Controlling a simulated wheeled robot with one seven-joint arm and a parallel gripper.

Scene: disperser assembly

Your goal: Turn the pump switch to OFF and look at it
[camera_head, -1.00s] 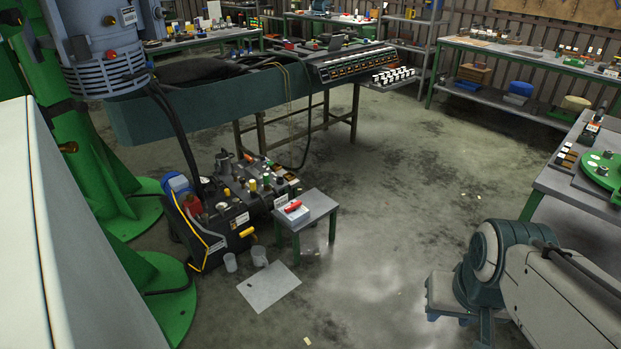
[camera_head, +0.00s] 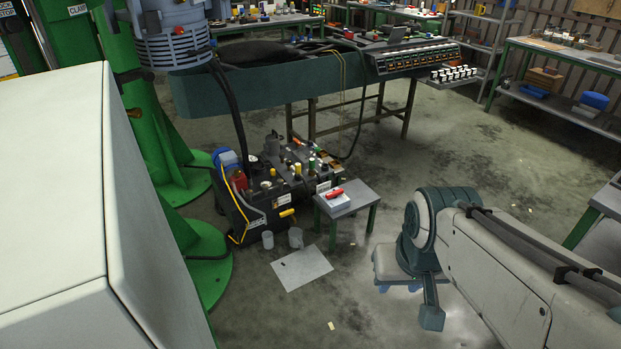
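A white box with a red lever or handle (camera_head: 336,192), which looks like the pump switch, sits on a small grey-topped table (camera_head: 352,205) with green legs. It is small in view, and I cannot read its markings or its ON/OFF position. My arm comes in from the right edge, and its far end with my gripper (camera_head: 432,318) hangs low in front of and to the right of the small table, well apart from the switch. The gripper's fingers are not clear, so I cannot tell if they are open or shut.
A dark pump unit (camera_head: 265,200) with hoses stands left of the small table. Two grey cups (camera_head: 295,238) and a pale sheet (camera_head: 301,267) lie on the floor before it. A large white cabinet (camera_head: 55,200) blocks the left foreground. The floor beyond my arm is open.

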